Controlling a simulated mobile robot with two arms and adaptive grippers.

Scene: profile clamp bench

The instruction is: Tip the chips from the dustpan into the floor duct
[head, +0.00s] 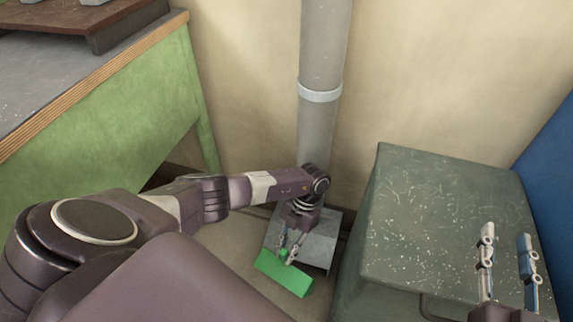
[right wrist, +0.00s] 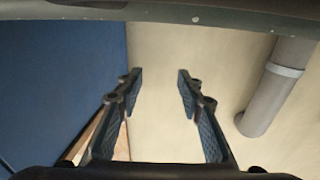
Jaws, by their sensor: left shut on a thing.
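The green dustpan (head: 284,275) is low near the floor, at the foot of the grey pipe. My left gripper (head: 288,254) is shut on it, on a small green part that shows between the fingers. The floor duct (head: 319,246) is a grey sheet-metal piece below the pipe, partly hidden behind my left gripper and the dustpan. I cannot make out any chips in the dustpan. My right gripper (head: 508,245) is open and empty at the right, over the cabinet; its spread fingers also show in the right wrist view (right wrist: 157,78).
A grey-green cabinet (head: 440,215) with pale specks on top stands right of the duct. A vertical pipe (head: 320,120) runs up the beige wall. A bench (head: 60,75) with a green side stands at the left. A blue panel (head: 550,175) is at the far right.

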